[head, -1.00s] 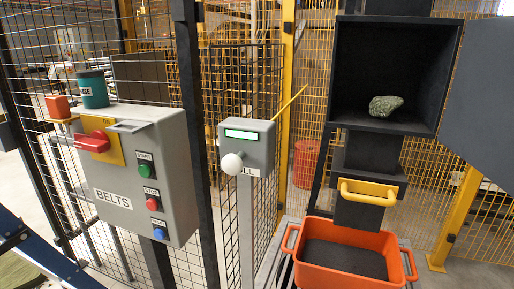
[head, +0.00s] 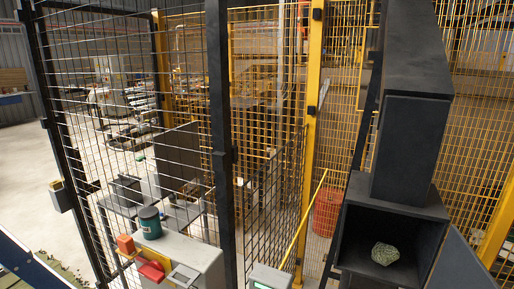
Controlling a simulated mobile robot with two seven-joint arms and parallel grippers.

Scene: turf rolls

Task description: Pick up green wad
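The green wad (head: 385,254) is a small, rough grey-green lump. It lies on the floor of an open dark box compartment (head: 345,250) at the lower right of the head view. The compartment's door (head: 462,268) hangs open on its right side. Neither of my grippers shows in the head view, so I cannot see whether they are open or shut.
A grey control box (head: 190,262) with a red switch (head: 152,272) and a dark green can (head: 150,222) stands at the lower left. A second grey box (head: 268,277) is partly cut off. Black and yellow mesh fencing stands behind. A red bin (head: 327,212) is beyond it.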

